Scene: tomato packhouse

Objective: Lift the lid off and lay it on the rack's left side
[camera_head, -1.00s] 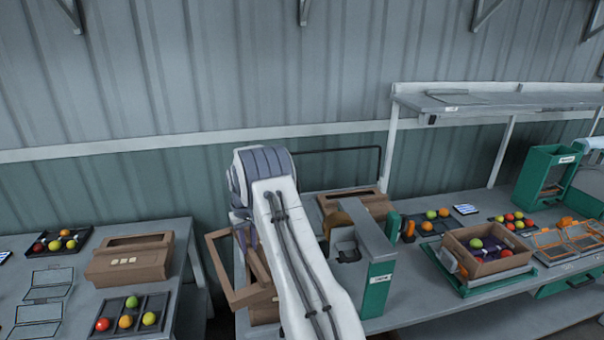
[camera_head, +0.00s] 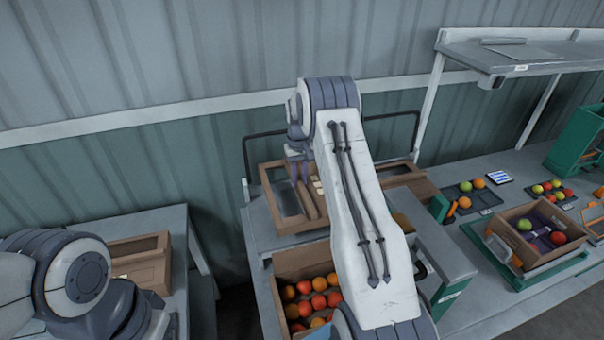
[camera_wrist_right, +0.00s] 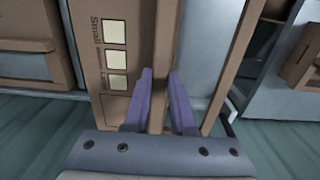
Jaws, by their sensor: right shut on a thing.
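The lid (camera_head: 280,212), a brown frame with a window opening, is over the left part of the rack (camera_head: 259,228) behind the crate. I cannot tell whether it touches the rack. My right gripper (camera_head: 300,172) has its purple fingers down at the lid's right part, partly hidden by my arm. In the right wrist view, the fingers (camera_wrist_right: 159,98) are shut on a narrow brown bar of the lid (camera_wrist_right: 160,50). The open crate (camera_head: 284,262) below holds several red and orange tomatoes; my right arm covers its right side. My left gripper is out of view.
Another brown lid (camera_head: 403,178) lies on the rack's right side. A black rail (camera_head: 385,114) runs along the back. A brown box (camera_head: 140,252) stands on the left table, partly behind my left arm. A tomato crate (camera_head: 525,262) is on the right bench.

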